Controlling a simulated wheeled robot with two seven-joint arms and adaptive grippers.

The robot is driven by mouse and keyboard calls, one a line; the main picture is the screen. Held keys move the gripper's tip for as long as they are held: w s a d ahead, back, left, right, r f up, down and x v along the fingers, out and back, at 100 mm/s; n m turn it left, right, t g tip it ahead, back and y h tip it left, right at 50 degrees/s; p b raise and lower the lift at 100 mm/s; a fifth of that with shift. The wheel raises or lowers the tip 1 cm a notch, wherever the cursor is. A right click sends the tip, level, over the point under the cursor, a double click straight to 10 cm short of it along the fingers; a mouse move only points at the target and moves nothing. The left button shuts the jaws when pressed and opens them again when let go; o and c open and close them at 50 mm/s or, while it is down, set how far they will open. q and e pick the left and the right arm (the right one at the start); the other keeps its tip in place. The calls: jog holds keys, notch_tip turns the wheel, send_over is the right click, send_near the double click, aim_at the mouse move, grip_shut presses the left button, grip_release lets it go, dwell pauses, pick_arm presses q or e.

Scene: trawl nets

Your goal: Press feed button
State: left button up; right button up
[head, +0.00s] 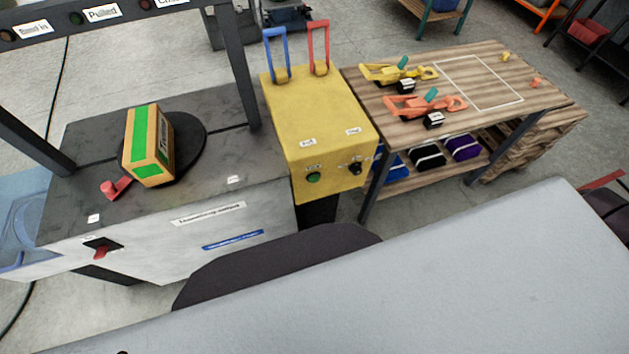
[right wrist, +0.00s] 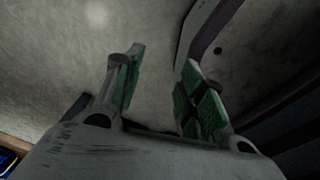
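A yellow control box (head: 318,115) stands in the middle of the head view. Its front face has a round green button (head: 313,177) on the left and a black knob (head: 355,169) on the right. The small labels above them are too small to read surely. A blue lever (head: 276,53) and a red lever (head: 319,47) stand up from its top. My right gripper (right wrist: 157,68) shows only in the right wrist view, fingers apart, with nothing between them and bare grey floor beyond. My left gripper is not in view.
Left of the box is a grey workbench (head: 75,150) with an orange and green carton (head: 149,146) on a black disc, and a red switch (head: 101,251) on its front. Right is a wooden table (head: 480,65) with yellow and orange tools. A large pale surface covers the lower right.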

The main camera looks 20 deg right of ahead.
grip_shut()
jog(key=shift+s+a, duration=0.1)
jog(key=shift+a, duration=0.05)
dwell(1.1)
